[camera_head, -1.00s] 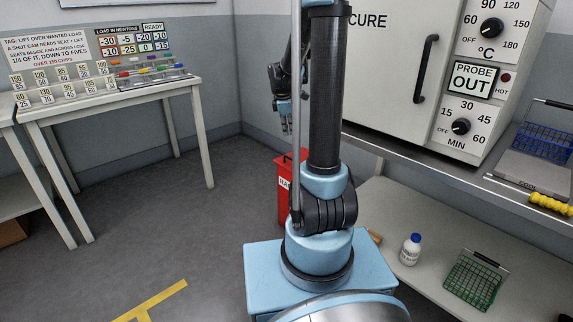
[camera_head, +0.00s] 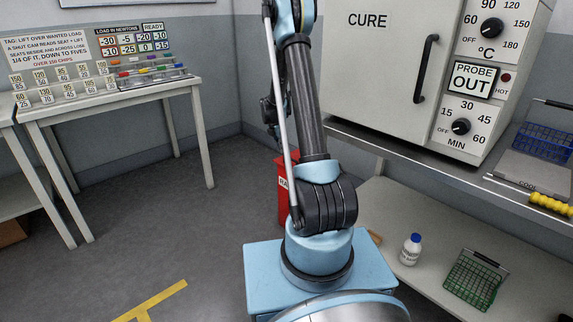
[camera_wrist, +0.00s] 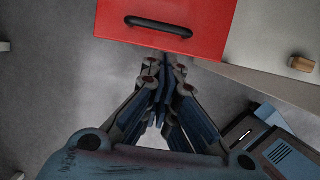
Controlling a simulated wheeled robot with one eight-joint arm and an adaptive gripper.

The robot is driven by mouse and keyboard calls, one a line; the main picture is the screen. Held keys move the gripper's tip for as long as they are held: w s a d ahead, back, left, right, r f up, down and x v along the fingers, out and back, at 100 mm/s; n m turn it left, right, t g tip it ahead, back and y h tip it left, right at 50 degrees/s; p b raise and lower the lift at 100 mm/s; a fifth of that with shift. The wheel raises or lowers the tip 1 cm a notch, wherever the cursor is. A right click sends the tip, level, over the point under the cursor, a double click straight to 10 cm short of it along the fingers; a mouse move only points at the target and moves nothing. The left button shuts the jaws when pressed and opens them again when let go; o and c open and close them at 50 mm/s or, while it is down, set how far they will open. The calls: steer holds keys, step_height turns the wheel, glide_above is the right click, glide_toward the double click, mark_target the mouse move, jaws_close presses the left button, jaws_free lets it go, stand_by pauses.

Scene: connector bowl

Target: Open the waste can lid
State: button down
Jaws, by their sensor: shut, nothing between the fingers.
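The red waste can (camera_head: 282,205) stands on the floor behind my arm in the head view, partly hidden by the arm. In the wrist view its red lid (camera_wrist: 130,37) is seen from above, with a black bar handle (camera_wrist: 158,25) across it. The lid looks shut. My gripper (camera_wrist: 165,64) is shut and empty, its fingertips close to the edge of the lid below the handle. I cannot tell whether they touch it. In the head view my gripper is mostly hidden behind my arm.
A cure oven (camera_head: 385,70) stands on a bench at the right. On the shelf below are a white bottle (camera_head: 411,250) and a green wire basket (camera_head: 472,279). A table (camera_head: 110,100) with tags stands at the left. The floor between is clear.

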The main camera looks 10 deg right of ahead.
steer(key=f, duration=0.1)
glide_toward(289, 167)
steer(key=shift+x, duration=2.7)
steer(key=shift+s+a, duration=0.15)
